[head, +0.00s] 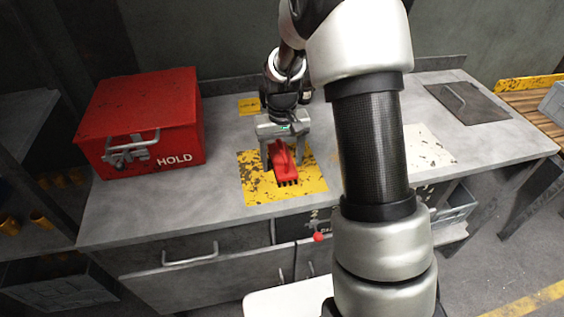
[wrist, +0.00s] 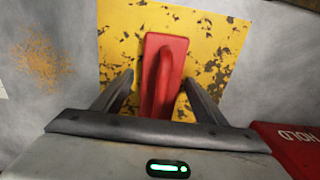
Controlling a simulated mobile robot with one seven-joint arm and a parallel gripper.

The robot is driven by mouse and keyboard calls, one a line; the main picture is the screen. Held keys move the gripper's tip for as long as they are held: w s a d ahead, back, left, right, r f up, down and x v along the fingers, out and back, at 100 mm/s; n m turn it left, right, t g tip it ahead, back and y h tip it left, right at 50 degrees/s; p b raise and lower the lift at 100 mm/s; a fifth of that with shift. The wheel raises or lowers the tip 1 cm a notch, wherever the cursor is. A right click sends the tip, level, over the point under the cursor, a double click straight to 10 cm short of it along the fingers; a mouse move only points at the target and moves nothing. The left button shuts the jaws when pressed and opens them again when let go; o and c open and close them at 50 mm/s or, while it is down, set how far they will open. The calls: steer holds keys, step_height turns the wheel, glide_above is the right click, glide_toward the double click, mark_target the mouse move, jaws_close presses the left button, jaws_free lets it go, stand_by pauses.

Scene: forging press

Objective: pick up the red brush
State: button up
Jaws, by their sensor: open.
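The red brush (head: 284,163) has a red handle and back with dark bristles at its near end. It is on the worn yellow patch (head: 256,190) of the grey workbench. In the wrist view the red brush (wrist: 164,73) lies between the two fingers. My gripper (head: 282,165) is open and reaches down over the brush, with one finger on each side. In the wrist view my gripper (wrist: 160,95) shows a gap between each finger and the handle. Whether the fingertips touch the bench is hard to tell.
A red box marked HOLD (head: 140,120) stands to the left on the workbench (head: 220,195). A dark plate (head: 467,101) lies at the back right. Drawers with handles (head: 190,257) are below the front edge. The bench between the box and the yellow patch is clear.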

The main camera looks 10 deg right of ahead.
mark_target(282, 147)
steer(key=shift+c, duration=0.5)
steer(key=c, duration=1.2)
steer(key=shift+r, duration=0.1)
step_height(282, 147, up, 10)
steer(key=shift+f+p, duration=0.1)
steer(key=shift+p, duration=0.45)
steer(key=o, duration=0.5)
steer(key=shift+c, duration=1.1)
